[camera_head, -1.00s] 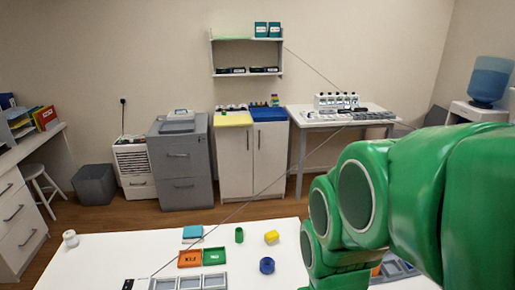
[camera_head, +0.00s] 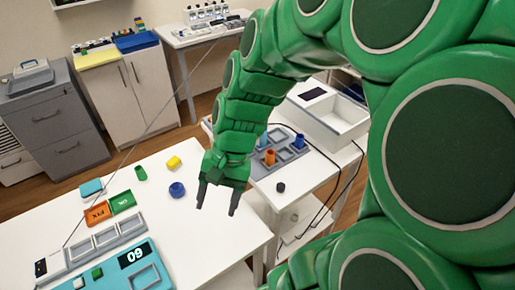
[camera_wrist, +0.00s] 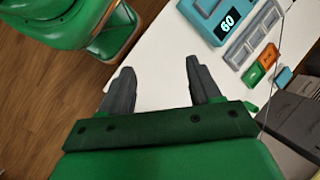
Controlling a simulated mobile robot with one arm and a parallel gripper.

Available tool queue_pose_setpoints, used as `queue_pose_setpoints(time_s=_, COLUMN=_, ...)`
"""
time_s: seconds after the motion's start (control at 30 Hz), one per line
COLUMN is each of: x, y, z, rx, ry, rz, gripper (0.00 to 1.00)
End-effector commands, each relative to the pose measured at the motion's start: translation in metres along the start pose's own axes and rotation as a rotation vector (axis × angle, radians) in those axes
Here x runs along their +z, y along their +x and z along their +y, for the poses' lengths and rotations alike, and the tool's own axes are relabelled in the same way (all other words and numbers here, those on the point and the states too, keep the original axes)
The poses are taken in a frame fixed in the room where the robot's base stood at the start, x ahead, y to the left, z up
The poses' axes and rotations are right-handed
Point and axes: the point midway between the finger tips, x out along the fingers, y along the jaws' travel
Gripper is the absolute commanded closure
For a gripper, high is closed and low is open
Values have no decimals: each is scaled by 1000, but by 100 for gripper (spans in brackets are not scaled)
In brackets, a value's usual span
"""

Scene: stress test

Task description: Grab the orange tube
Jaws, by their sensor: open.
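The orange tube (camera_head: 270,157) stands in a grey rack tray (camera_head: 262,172) on the smaller white table at right, beyond my gripper. Blue pieces stand near it, one just behind it and one (camera_head: 299,140) to its right. My gripper (camera_head: 216,211) hangs over the right part of the front white table, fingers pointing down, open and empty. It is to the left of the tube and nearer, clearly apart from it. The open fingers also show in the wrist view (camera_wrist: 160,66), with no tube in that view.
A white box (camera_head: 325,115) stands behind the rack tray. Black cables run along the right table.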

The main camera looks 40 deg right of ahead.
Motion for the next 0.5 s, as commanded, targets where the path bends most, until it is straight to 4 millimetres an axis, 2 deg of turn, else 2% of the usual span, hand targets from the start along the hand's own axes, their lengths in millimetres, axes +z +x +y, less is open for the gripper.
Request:
queue_pose_setpoints(time_s=0.27, x=-56, y=-4, z=4, rx=-211, ry=318, rz=-46, gripper=37)
queue_pose_setpoints(time_s=0.5, x=-108, y=-11, z=23, rx=-402, ry=604, rz=-87, gripper=37)
